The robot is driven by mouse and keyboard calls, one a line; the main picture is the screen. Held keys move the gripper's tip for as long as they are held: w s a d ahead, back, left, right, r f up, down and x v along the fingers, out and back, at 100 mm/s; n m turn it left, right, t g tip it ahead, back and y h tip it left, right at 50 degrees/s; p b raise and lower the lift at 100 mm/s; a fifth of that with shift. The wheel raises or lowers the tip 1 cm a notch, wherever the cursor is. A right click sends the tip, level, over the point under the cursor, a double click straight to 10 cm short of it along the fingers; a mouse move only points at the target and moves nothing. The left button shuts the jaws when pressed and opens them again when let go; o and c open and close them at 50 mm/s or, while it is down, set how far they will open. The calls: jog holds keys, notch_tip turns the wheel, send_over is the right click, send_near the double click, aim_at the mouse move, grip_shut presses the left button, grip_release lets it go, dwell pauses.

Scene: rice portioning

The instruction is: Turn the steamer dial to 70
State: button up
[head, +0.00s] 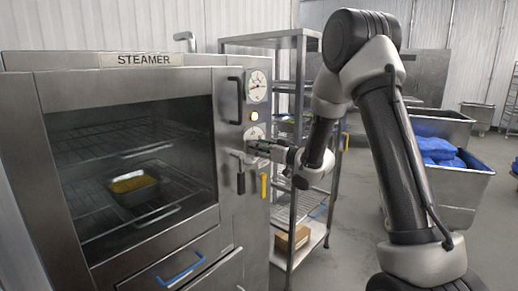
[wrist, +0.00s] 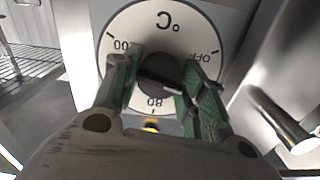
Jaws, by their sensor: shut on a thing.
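The steamer (head: 125,85) stands at the left with its glass door shut. Its round white dial (head: 254,132) is on the right-hand panel, below a gauge (head: 256,86) and a small lit lamp (head: 253,116). My gripper (head: 257,148) is at the dial. In the wrist view the dial face (wrist: 140,20) appears upside down, with °C, OFF, a partly covered number ending in 00, and 80. My gripper (wrist: 162,75) is shut on the dark centre knob (wrist: 160,72), one green-padded finger on each side. The fingers hide part of the scale, and I cannot read the setting.
A black-gripped lever (head: 240,182) and a yellow-gripped one (head: 264,185) hang just below the dial. A tray (head: 150,197) of yellow food is behind the glass. A metal rack (head: 290,205) stands close behind the arm; a bin (head: 450,185) with blue bags is at the right.

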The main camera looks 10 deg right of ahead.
jog(key=shift+m, duration=1.6)
jog(key=o, duration=1)
jog(key=shift+s+d, duration=0.1)
jog(key=v, duration=1.1)
jog(key=shift+s+d, duration=0.2)
jog(key=shift+s, duration=0.1)
